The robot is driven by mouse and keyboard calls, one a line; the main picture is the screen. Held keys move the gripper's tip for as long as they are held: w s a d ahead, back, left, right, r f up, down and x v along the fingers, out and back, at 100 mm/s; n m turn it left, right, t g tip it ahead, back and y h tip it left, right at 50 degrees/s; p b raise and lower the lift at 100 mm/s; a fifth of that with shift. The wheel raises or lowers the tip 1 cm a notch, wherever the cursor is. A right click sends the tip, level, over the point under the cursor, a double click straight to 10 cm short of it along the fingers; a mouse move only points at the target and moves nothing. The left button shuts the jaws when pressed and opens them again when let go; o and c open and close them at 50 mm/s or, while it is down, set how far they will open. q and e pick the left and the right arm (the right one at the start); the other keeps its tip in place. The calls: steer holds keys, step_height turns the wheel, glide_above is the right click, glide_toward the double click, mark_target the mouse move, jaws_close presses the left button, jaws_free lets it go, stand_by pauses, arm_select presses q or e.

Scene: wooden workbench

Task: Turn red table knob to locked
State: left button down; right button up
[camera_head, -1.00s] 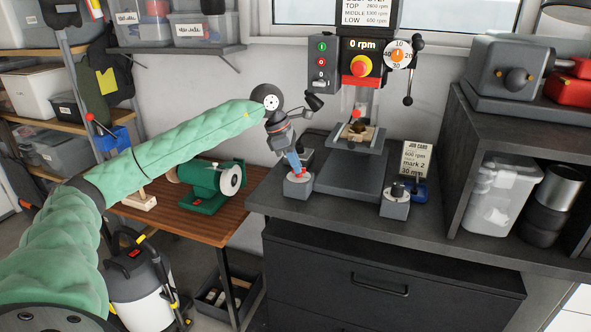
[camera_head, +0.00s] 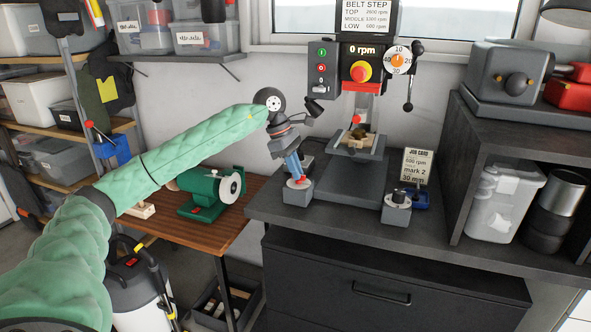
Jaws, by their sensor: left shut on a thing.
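The red table knob (camera_head: 300,181) sits on top of a small grey block (camera_head: 298,193) at the left front of the drill press base. My left gripper (camera_head: 297,175) reaches down onto it from above, with its blue fingers shut around the knob. The fingers hide much of the knob, so I cannot read its setting. My right gripper is not in view.
A second grey block with a round knob (camera_head: 397,194) stands to the right on the black bench. A job card (camera_head: 416,166) stands behind it. A green grinder (camera_head: 207,189) is on the wooden table at left. The bench front between the blocks is clear.

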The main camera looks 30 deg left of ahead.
arm_select(q)
steer(key=c, duration=1.5)
jaws_free()
